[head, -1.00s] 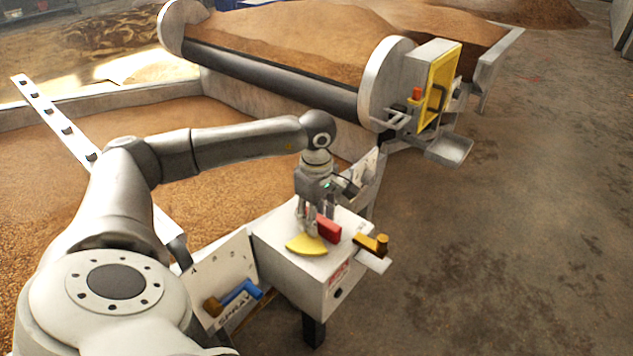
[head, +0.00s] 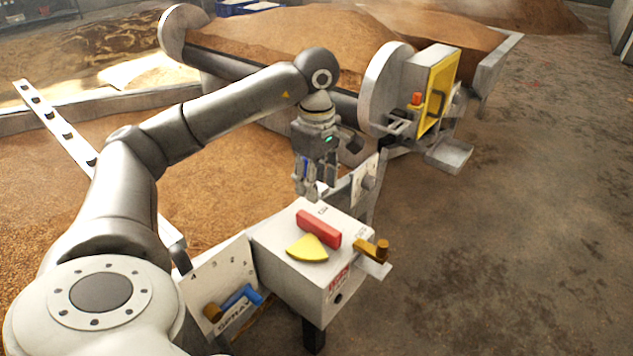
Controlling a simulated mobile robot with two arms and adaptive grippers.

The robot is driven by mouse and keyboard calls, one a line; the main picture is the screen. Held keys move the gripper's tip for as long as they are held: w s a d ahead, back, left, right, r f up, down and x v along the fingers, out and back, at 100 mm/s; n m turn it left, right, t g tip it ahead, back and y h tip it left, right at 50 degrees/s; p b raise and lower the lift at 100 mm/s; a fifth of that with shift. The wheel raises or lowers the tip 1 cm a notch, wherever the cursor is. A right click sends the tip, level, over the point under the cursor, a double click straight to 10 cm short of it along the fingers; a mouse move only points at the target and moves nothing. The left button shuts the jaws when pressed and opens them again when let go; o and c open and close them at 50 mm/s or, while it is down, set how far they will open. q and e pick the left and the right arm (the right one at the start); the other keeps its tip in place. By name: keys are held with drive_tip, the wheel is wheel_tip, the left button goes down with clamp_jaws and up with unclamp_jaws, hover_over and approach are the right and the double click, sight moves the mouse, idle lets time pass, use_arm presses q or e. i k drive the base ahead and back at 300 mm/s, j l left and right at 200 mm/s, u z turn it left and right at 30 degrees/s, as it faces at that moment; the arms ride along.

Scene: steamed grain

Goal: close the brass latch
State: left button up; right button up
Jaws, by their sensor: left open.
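The brass latch (head: 374,249) sticks out from the right side of the white control box (head: 306,271), above a pale plate. I cannot tell from here how far it is closed. On the box top, a red bar handle (head: 318,229) lies behind a yellow wedge-shaped plate (head: 306,248). My left gripper (head: 307,194) is open and empty. It points down above the back edge of the box, apart from the red handle and up and left of the brass latch. My right gripper does not show.
A sloped panel with a blue handle (head: 240,297) stands left of the box. Behind is a grain-filled drum trough with a yellow-framed panel (head: 439,90) and a small metal tray (head: 449,155). The concrete floor (head: 520,230) at right is clear.

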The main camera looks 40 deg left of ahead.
sight(378, 255)
drive_tip(key=k+l, duration=0.75)
drive_tip(key=l, duration=0.2)
